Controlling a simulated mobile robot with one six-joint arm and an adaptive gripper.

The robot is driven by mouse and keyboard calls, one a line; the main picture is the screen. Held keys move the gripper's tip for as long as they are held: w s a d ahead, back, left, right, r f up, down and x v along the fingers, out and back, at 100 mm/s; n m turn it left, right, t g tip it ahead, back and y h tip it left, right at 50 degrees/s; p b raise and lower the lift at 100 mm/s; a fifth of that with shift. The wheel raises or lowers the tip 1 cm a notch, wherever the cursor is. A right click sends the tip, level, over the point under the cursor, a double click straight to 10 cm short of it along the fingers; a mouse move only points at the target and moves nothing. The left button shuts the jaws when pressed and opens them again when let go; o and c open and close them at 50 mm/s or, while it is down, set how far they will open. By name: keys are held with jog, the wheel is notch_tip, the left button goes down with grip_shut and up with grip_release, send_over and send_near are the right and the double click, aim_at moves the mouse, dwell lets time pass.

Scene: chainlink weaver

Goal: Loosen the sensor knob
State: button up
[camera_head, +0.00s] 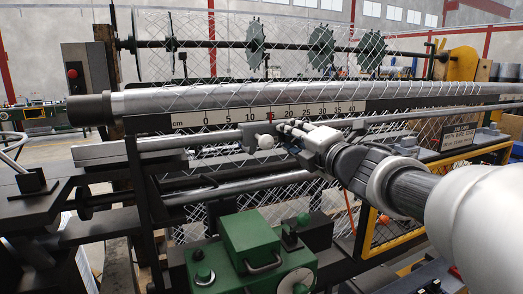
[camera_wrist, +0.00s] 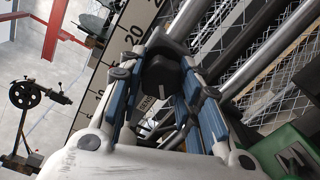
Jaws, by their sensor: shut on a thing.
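My gripper (camera_head: 285,127) reaches in from the right to the rail just below the centimetre scale. In the wrist view its blue-sided fingers (camera_wrist: 165,72) are closed on a dark, blocky knob (camera_wrist: 160,82), which I take for the sensor knob. The fingers hide its sides, and its mount is hard to make out. In the head view the fingers cover the gripped part. Just left of them, a grey block (camera_head: 250,133) with a pale round knob (camera_head: 265,142) sits on the rail, near the 10 to 20 marks.
The scale (camera_head: 200,117) and a thick steel roller (camera_head: 230,94) run close above my gripper. Wire mesh (camera_head: 225,160) hangs behind. A green machine housing (camera_head: 250,245) stands below in front. A yellow mesh guard (camera_head: 395,235) is at the lower right.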

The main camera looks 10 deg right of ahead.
jog(key=n+b, duration=0.2)
jog(key=n, duration=0.1)
jog(key=shift+f+n+b, duration=0.15)
jog(key=shift+n+b, duration=0.15)
jog(key=shift+n, duration=0.1)
jog(key=n, duration=0.3)
jog(key=shift+n+b, duration=0.3)
jog(key=shift+b, duration=0.05)
jog(key=n, duration=0.4)
jog(key=shift+d, duration=0.1)
jog(key=shift+d+n, duration=0.1)
jog(key=shift+n, duration=1.9)
jog(key=o, duration=1)
